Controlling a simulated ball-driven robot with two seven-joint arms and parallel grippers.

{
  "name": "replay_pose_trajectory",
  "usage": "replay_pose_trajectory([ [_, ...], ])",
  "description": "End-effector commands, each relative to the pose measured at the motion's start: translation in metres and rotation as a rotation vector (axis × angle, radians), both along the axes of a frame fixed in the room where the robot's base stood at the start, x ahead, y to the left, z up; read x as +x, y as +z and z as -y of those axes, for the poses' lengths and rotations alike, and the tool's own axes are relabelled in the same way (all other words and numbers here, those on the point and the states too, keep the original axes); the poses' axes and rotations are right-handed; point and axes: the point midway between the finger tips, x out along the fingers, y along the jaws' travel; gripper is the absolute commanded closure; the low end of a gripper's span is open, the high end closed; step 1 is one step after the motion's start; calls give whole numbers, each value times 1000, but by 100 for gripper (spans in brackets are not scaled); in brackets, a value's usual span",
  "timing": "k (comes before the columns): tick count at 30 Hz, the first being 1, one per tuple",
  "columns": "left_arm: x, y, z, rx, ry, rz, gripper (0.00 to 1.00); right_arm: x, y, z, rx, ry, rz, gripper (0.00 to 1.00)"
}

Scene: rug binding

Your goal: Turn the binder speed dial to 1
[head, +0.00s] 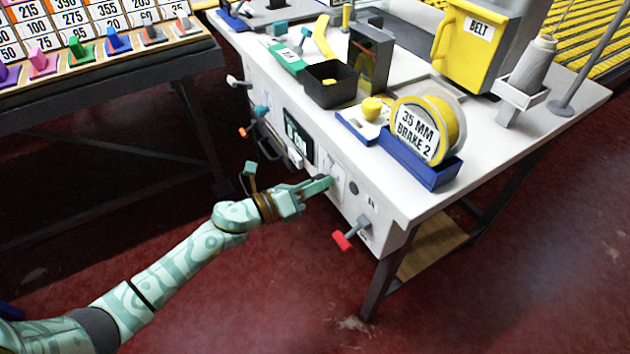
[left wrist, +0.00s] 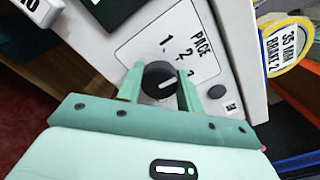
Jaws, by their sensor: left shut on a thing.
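The speed dial (left wrist: 158,75) is a round black knob with a white pointer mark, on a white panel plate marked PACE with the numbers 1, 2 and 3. In the left wrist view its mark points right, seemingly toward the 3 side. My left gripper (head: 326,185) is at the front panel of the white table (head: 410,190). In the left wrist view its two green fingers (left wrist: 158,84) stand on either side of the dial, shut on it. In the head view the dial is mostly hidden by the fingers. My right gripper is not in view.
A smaller dark round knob (head: 353,188) sits right of the dial plate. A red-handled lever (head: 345,239) sticks out lower right, and a dark display (head: 299,137) is to the left. On the table are a yellow tape roll (head: 425,128) in a blue holder and a black bin (head: 330,85).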

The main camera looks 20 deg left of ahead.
Motion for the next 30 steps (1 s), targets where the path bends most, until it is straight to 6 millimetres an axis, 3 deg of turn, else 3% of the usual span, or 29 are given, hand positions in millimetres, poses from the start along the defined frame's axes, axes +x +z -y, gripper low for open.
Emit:
replay_pose_trajectory([
  [18, 1, 2, -2, -446, 3, -346, 86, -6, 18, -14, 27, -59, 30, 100],
  [30, 1, 0, -2, -624, 3, -485, 86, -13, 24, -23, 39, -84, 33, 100],
])
